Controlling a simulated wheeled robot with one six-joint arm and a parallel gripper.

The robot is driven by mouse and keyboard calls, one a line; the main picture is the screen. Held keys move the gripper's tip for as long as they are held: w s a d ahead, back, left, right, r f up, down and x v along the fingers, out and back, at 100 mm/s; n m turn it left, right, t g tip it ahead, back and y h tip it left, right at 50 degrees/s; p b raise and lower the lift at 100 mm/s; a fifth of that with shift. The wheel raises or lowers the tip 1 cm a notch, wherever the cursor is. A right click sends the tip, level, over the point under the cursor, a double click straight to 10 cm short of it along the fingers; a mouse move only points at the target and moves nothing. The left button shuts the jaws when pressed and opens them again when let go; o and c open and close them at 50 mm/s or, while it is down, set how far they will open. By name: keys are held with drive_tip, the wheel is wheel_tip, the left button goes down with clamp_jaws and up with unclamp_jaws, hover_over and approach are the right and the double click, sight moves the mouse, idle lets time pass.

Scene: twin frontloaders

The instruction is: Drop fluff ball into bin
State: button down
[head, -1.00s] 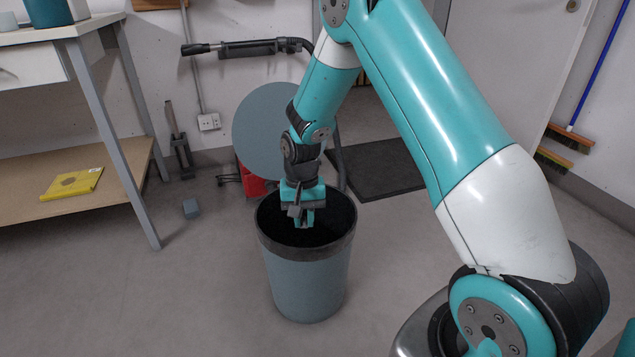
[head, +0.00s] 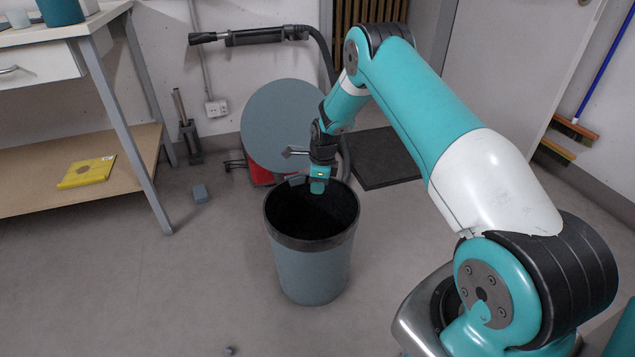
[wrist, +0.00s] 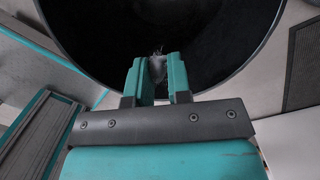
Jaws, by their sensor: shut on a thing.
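A grey-blue bin (head: 312,268) with a dark rim and black inside stands upright on the floor. My gripper (head: 318,187) points down over the far part of its opening in the head view, around rim height or a little above. In the wrist view my gripper (wrist: 157,75) is shut on a small grey fluff ball (wrist: 157,66) with thin hairs sticking out, held between the teal fingers. The bin's black inside (wrist: 100,40) lies behind the fingertips. The ball is hidden in the head view.
A workbench (head: 125,95) with a lower shelf stands at the left. A round grey panel (head: 285,125) is behind the bin. A small grey bit (head: 230,351) lies on the floor at the front.

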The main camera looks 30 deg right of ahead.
wheel_tip(320, 180, down, 6)
drive_tip(key=b, duration=0.4)
drive_tip(key=shift+r, duration=0.2)
drive_tip(key=c, duration=1)
unclamp_jaws()
drive_tip(key=r+p, duration=0.1)
drive_tip(key=r, duration=0.4)
drive_tip(key=s+d+r+p, duration=0.1)
drive_tip(key=r+p, duration=0.1)
drive_tip(key=r, duration=0.4)
drive_tip(key=r+p, duration=0.1)
drive_tip(key=r, duration=0.5)
drive_tip(key=shift+s+d+r+p, duration=0.15)
drive_tip(key=shift+d+p, duration=0.15)
drive_tip(key=shift+p, duration=0.1)
